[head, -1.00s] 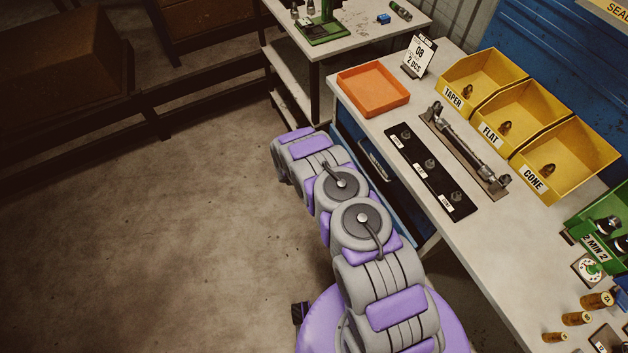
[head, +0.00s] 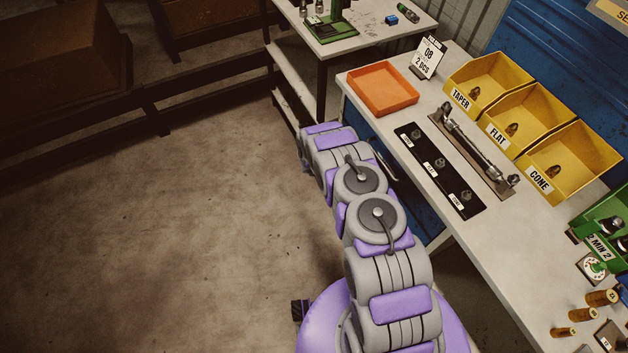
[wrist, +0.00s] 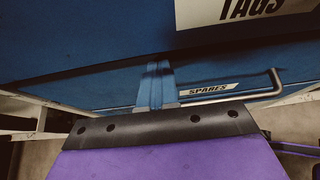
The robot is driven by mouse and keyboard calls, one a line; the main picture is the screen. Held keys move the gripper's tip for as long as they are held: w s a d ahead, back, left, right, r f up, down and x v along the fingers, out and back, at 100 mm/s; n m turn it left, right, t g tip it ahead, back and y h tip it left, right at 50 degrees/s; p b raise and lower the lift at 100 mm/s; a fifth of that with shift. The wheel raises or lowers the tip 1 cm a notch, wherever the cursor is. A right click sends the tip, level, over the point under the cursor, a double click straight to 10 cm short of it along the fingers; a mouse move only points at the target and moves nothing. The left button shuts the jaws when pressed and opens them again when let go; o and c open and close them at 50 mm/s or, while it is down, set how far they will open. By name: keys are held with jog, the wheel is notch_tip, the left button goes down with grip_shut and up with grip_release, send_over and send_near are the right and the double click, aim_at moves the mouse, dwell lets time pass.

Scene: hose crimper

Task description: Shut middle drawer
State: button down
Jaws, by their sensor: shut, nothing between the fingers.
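In the wrist view, a blue drawer front with a SPARES label (wrist: 209,90) and a grey bar handle (wrist: 262,95) lies just ahead of my gripper. A white TAGS label (wrist: 245,12) sits on the blue face above it. My gripper (wrist: 158,70) is shut and empty, its narrow fingers pointing at the blue front left of the SPARES label. I cannot tell whether they touch it. In the head view, my arm reaches along the bench's left side and hides my gripper and most of the blue drawers (head: 362,132). Which drawer is the middle one is unclear.
The bench top (head: 478,232) overhangs to the right of my arm. It carries an orange tray (head: 383,88), yellow bins (head: 535,118) and a black strip (head: 440,170). A second table (head: 365,32) stands behind. The floor (head: 215,210) to the left is open.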

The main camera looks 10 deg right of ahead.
jog(key=shift+d+r, duration=0.1)
jog(key=shift+d, duration=0.15)
jog(key=a+f+p+v, duration=0.1)
jog(key=f+p+v, duration=0.1)
jog(key=v, duration=1.1)
jog(key=shift+a, duration=0.15)
jog(key=shift+s+a+r, duration=0.1)
jog(key=shift+r, duration=0.05)
